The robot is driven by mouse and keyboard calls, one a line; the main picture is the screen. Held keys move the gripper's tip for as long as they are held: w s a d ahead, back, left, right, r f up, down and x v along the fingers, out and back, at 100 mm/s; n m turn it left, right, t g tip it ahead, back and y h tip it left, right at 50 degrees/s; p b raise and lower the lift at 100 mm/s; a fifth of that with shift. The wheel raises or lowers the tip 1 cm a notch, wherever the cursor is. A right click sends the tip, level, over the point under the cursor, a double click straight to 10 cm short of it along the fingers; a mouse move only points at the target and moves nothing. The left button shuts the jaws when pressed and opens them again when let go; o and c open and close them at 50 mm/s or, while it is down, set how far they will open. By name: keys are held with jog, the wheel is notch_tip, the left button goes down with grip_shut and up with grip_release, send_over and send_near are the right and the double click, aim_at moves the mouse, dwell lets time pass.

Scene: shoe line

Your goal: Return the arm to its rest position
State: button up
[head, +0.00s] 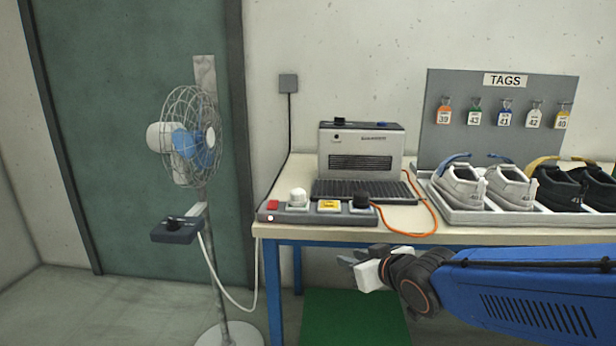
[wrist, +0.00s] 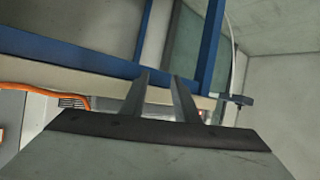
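My gripper (head: 352,258) is at the end of my blue arm, in front of the workbench's front edge and at about the height of its blue frame. In the wrist view my gripper (wrist: 160,95) shows two grey fingers with a clear gap between them. It is open and nothing is held. The arm reaches in from the right side of the head view.
The workbench (head: 480,236) carries a control box (head: 328,212) with knobs, a grey machine (head: 360,150) and white and dark shoes on trays. A tag board (head: 450,130) stands behind. A fan (head: 190,135) stands at left. A green mat (head: 350,318) lies below.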

jog(key=s+d+f+m+g+h, duration=0.2)
jog(key=s+d+m+g+h, duration=0.15)
jog(key=s+d, duration=0.75)
jog(key=s+d+f+m+g, duration=0.1)
jog(key=s+d, duration=0.2)
jog(key=s, duration=0.3)
jog(key=s+d+f+m+g+h, duration=0.1)
jog(key=s+d+g, duration=0.1)
jog(key=s+d, duration=0.2)
jog(key=shift+s+f, duration=0.15)
jog(key=shift+s, duration=1.05)
